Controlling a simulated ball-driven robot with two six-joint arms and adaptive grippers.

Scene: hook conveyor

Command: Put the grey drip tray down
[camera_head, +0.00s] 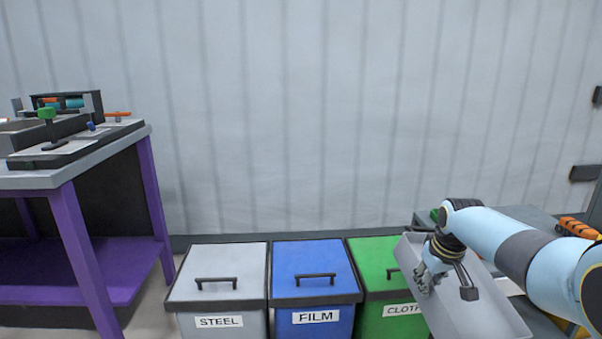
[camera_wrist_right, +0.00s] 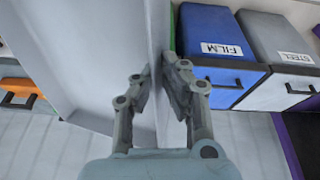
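The grey drip tray (camera_head: 485,316) is at the lower right of the head view, tilted, in front of the green bin. My right gripper (camera_head: 446,284) is on the tray at its upper part. In the right wrist view the fingers of my right gripper (camera_wrist_right: 159,82) stand on both sides of a wall of the tray (camera_wrist_right: 90,45), closed on it. The tray's lower end is cut off in the head view. My left gripper is in neither view.
A grey STEEL bin (camera_head: 218,270), a blue FILM bin (camera_head: 314,258) and a green bin (camera_head: 376,262) stand along the wall, lids shut. A purple-legged bench (camera_head: 75,235) is at left. A grey surface (camera_head: 535,222) with orange items (camera_head: 578,228) lies behind my right arm.

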